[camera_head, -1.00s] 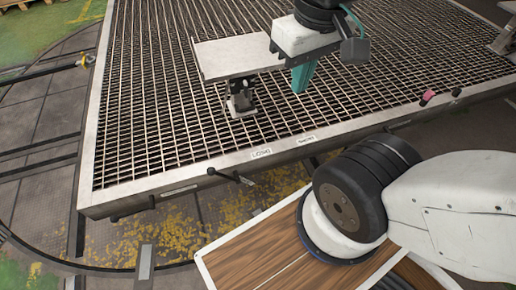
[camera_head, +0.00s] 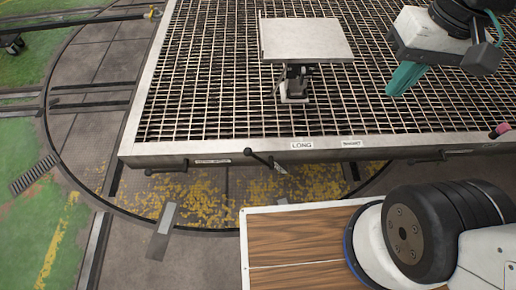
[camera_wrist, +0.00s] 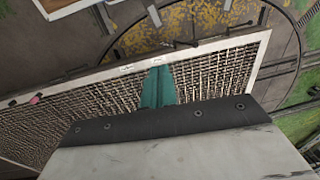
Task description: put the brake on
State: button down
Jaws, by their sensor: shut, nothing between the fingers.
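My gripper (camera_head: 405,78) has teal fingers, which are shut and empty. It hangs over the grated table (camera_head: 200,148), right of the pale plate, and also shows in the wrist view (camera_wrist: 157,87). A dark lever (camera_head: 262,161) sticks out of the table's front rim, left of the "LONG" label (camera_head: 302,145). A pink-ended handle (camera_head: 499,131) is at the right edge. The gripper touches none of these. I cannot tell which one is the brake.
A pale flat plate (camera_head: 305,40) stands on a small mount (camera_head: 294,85) above the grating. A wood-topped board (camera_head: 300,240) lies in front, below the rim. A yellow-worn floor strip (camera_head: 215,195) runs between them. A ring rail curves around the left side.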

jog(key=w+a+f+m+g+y, duration=0.1)
jog(key=w+a+f+m+y, duration=0.35)
jog(key=w+f, duration=0.5)
jog(key=w+a+f+m+g+y, duration=0.1)
jog(key=w+a+f+m+y, duration=0.25)
jog(key=w+a+f, duration=0.45)
jog(key=w+d+f+m+t, duration=0.1)
jog(key=f+m, duration=0.4)
jog(key=f, duration=1.2)
jog(key=w+d+f+m+t, duration=0.1)
jog(key=w+f+m, duration=0.3)
jog(key=f, duration=1.3)
jog(key=shift+d+m+t+y, duration=0.3)
jog(key=shift+m+t+y, duration=0.1)
jog(key=shift+m+t, duration=0.35)
send_over(257, 157)
notch_tip(257, 157, down, 9)
jog(key=shift+s+d+r, duration=0.1)
jog(key=shift+r, duration=0.1)
